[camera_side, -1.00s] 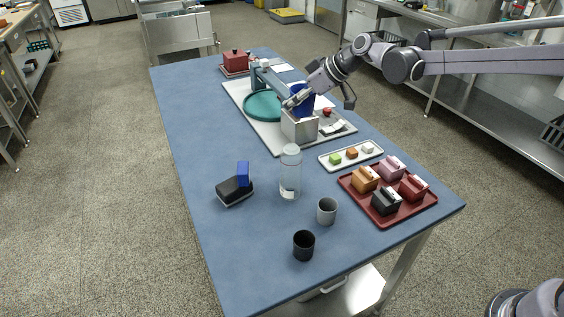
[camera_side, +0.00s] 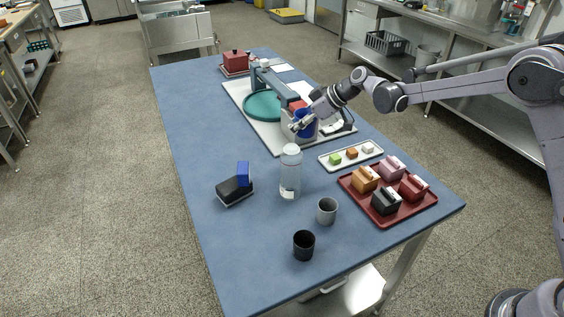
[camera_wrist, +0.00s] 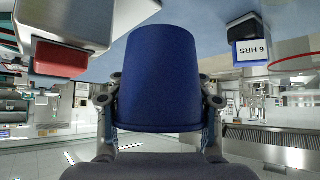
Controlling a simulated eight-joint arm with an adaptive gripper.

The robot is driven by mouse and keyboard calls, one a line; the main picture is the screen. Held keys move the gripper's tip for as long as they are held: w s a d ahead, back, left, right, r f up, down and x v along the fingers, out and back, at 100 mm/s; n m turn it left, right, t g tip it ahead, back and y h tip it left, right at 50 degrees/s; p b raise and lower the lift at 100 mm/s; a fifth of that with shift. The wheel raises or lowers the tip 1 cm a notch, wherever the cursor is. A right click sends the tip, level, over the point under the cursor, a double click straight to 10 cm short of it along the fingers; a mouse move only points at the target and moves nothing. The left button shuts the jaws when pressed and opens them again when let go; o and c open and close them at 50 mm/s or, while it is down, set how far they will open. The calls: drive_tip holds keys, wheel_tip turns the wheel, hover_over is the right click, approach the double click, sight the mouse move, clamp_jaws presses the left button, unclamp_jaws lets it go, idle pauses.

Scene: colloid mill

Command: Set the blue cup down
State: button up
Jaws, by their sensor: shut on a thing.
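The blue cup (camera_side: 306,128) is in my gripper (camera_side: 301,125), beside the front right side of the mill's steel housing (camera_side: 288,126) in the side view. In the wrist view the cup (camera_wrist: 163,75) fills the middle, with my gripper's (camera_wrist: 161,100) fingers closed on its two sides. The cup looks about upright. It appears low near the white base board (camera_side: 262,133), but I cannot tell whether its bottom touches anything. The fingers partly hide the cup.
A clear bottle (camera_side: 290,175) stands nearest in front. A white tray (camera_side: 333,165) with small cubes and a red tray (camera_side: 402,215) with boxes lie to the right. A grey cup (camera_side: 327,211) and black cup (camera_side: 304,245) stand forward.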

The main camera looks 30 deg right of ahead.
hover_over(258, 168)
wheel_tip(258, 168, down, 8)
drive_tip(key=shift+r, duration=0.25)
drive_tip(key=shift+f, duration=1.95)
drive_tip(key=o, duration=1.2)
drive_tip(key=shift+f, duration=0.15)
drive_tip(key=shift+r, duration=0.2)
drive_tip(key=shift+v, duration=3.75)
